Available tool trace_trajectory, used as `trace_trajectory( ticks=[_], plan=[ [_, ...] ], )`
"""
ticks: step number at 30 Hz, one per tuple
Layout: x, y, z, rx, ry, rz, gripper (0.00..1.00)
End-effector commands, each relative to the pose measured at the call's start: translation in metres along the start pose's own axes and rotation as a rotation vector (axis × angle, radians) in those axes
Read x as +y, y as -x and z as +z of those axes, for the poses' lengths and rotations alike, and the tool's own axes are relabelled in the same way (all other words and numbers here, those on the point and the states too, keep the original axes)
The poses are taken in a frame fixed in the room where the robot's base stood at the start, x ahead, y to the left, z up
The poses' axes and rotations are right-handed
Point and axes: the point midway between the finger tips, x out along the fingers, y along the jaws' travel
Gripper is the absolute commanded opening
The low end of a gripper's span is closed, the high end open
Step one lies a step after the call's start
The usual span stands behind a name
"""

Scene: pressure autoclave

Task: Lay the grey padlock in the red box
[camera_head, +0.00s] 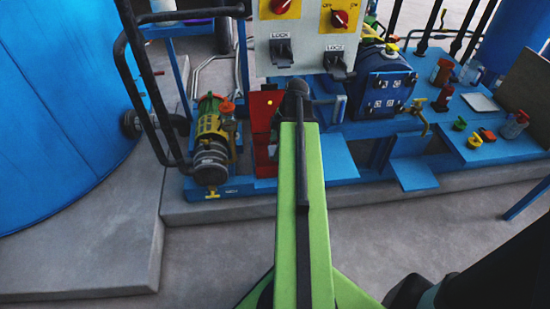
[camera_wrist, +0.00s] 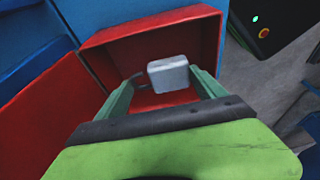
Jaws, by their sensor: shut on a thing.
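The grey padlock (camera_wrist: 169,74) is between the fingertips of my gripper (camera_wrist: 166,84) in the wrist view, with its dark shackle pointing left. My gripper is shut on the padlock. The padlock appears over the opening of the red box (camera_wrist: 152,33), inside its rim as seen from the wrist. I cannot tell whether it touches the box floor. In the head view the red box (camera_head: 264,108) is partly hidden behind my green arm, and both my gripper and the padlock are hidden there.
A control panel (camera_head: 308,25) with red knobs and LOCK switches hangs above the box. A yellow-green pump (camera_head: 211,140) stands left of it. A blue chamber (camera_head: 383,84) stands to the right, with a blue bench (camera_head: 480,150) holding several small items. Grey floor lies in front.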

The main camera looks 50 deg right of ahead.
Motion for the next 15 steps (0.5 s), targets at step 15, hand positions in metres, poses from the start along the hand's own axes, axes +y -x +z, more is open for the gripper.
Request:
trace_trajectory(
  ticks=[15],
  plan=[
    [0.0,-0.042,0.009,0.0,0.0,0.0,0.34]
  ],
)
